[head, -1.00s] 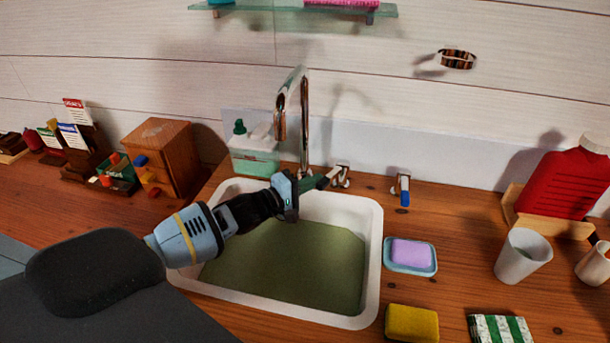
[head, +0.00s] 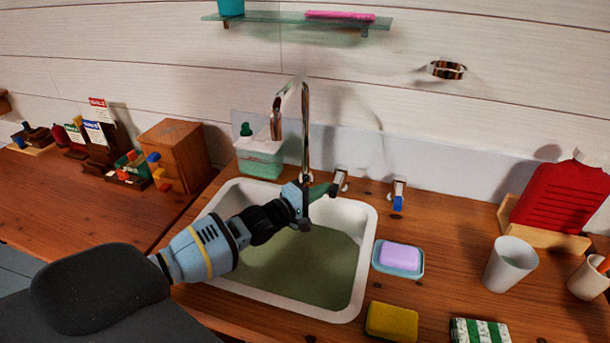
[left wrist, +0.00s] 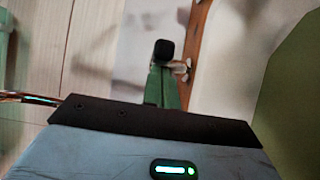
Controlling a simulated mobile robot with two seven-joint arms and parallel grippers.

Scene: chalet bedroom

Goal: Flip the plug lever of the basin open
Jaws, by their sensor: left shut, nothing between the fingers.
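The white basin (head: 367,232) is set in the wooden counter and holds murky green water (head: 300,262). Behind its back rim is a small metal lever fitting (head: 340,178). A second, blue-tipped lever (head: 398,195) stands further right. I cannot tell for sure which is the plug lever. My left gripper (head: 333,189) is shut and empty over the back of the basin, its tip right at the metal fitting. In the left wrist view the dark tip of the green fingers is beside the fitting (left wrist: 181,68); contact is unclear. My right gripper is not in view.
The chrome tap (head: 305,130) rises close behind my left gripper. A soap bottle (head: 260,157) stands left of it. A soap dish (head: 398,260), yellow sponge (head: 391,321), cup (head: 510,264) and red jug (head: 560,193) are on the right.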

